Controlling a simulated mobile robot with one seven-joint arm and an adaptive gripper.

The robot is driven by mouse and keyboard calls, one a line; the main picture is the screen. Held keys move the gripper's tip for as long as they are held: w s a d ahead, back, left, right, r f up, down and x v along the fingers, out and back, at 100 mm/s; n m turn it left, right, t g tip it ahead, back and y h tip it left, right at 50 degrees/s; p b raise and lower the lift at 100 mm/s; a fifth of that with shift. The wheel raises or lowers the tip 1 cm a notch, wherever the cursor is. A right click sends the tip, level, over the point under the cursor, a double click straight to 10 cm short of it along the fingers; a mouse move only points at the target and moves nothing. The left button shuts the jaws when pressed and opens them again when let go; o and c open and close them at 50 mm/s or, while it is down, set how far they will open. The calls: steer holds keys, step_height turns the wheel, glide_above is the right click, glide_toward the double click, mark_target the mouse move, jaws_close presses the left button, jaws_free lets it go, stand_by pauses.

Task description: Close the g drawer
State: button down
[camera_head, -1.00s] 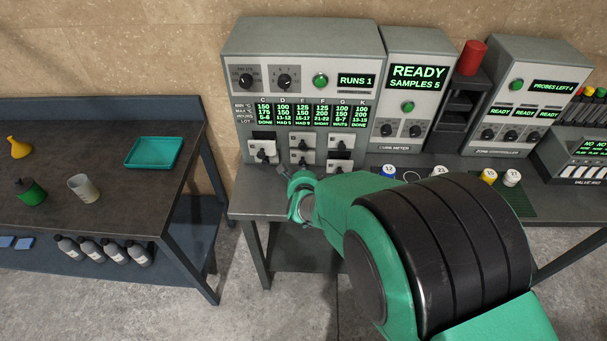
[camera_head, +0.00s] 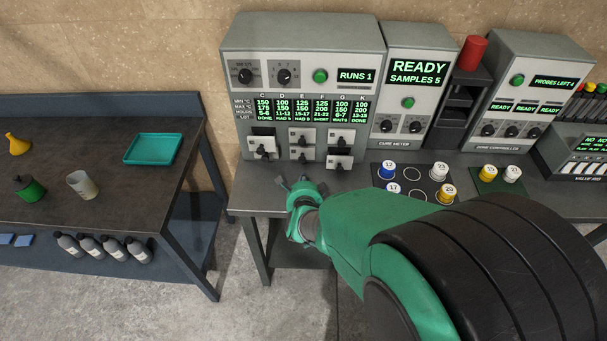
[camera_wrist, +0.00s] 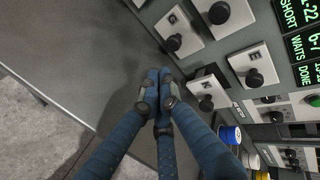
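The drawers sit in the grey cabinet (camera_head: 322,120), white-fronted with black knobs. The middle drawers and the upper right drawer (camera_head: 340,137) look flush. My gripper (camera_head: 284,183) is in front of the cabinet, apart from the knobs. In the wrist view its fingertips (camera_wrist: 160,88) meet, with nothing visible between.
Numbered vials (camera_head: 388,172) stand on a dark mat right of the drawers. A grey bench (camera_head: 260,201) runs beneath the cabinet. The cure meter (camera_head: 408,128) stands to the right. A dark table (camera_head: 115,205) with a teal tray is on the left, across a gap.

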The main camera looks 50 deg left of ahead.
steer(key=v, duration=0.7)
steer(key=shift+p, duration=0.45)
steer(key=shift+f, duration=0.1)
steer(key=shift+w, duration=0.1)
